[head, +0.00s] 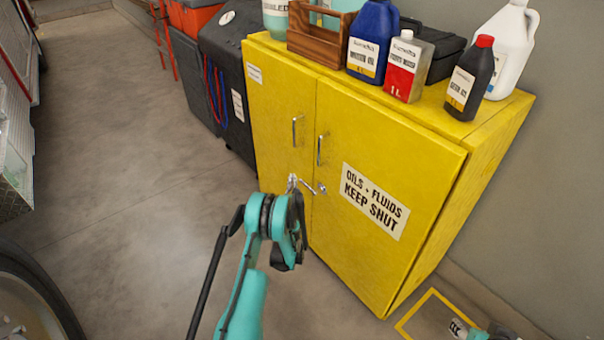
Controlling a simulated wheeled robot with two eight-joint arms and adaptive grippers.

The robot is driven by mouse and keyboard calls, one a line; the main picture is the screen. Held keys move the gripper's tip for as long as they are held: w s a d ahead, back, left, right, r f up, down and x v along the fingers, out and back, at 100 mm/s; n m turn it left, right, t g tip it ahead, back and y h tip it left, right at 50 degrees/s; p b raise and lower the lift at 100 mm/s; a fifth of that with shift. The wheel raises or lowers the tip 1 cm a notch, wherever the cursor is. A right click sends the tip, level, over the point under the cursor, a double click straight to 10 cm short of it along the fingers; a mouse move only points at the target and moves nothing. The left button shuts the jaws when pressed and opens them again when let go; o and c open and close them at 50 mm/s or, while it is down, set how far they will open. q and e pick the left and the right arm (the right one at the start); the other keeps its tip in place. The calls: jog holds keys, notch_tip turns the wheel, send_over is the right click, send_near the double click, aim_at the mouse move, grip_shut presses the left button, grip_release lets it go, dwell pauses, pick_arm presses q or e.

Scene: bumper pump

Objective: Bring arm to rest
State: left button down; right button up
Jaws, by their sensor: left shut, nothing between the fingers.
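My left arm comes up from the bottom middle in teal and black. Its gripper (292,255) is shut and empty, in front of the yellow cabinet's (262,120) doors and just below the metal latch (307,187). I cannot tell whether it touches the door. Both doors look closed, with two upright handles, and the right one has an "Oils + Fluids Keep Shut" label (375,200).
On the cabinet top stand a wooden crate (313,50), a blue bottle (372,38), a grey-red can (405,65), a black bottle (470,75) and a white jug (512,45). A black bin (232,85) stands left of it. Open floor (130,200) lies left; a wheel (30,295) is at lower left.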

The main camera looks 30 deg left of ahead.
pick_arm(q)
jog(key=s+d+r+n+g+b, duration=0.1)
jog(key=s+r+n, duration=0.1)
jog(key=r+n, duration=0.45)
jog(key=s+d+r+n+g, duration=0.1)
jog(key=s+r+n, duration=0.15)
jog(key=r, duration=0.65)
jog(key=s+d+r+n+g, duration=0.2)
jog(key=s+d+r+n, duration=0.45)
jog(key=r+n, duration=0.2)
jog(key=s+d+f+n+g+h, duration=0.1)
jog(key=s+d+n, duration=0.3)
jog(key=s, duration=0.5)
jog(key=s+d+f+n+g+h, duration=0.1)
jog(key=s+d+n+h, duration=0.3)
jog(key=s+d, duration=0.5)
jog(key=s+d+f+n+g+h, duration=0.2)
jog(key=s+d+n, duration=0.3)
jog(key=s, duration=0.6)
jog(key=shift+s+d+g+h, duration=0.25)
jog(key=shift+d+g+h, duration=0.15)
jog(key=shift+d+h, duration=0.4)
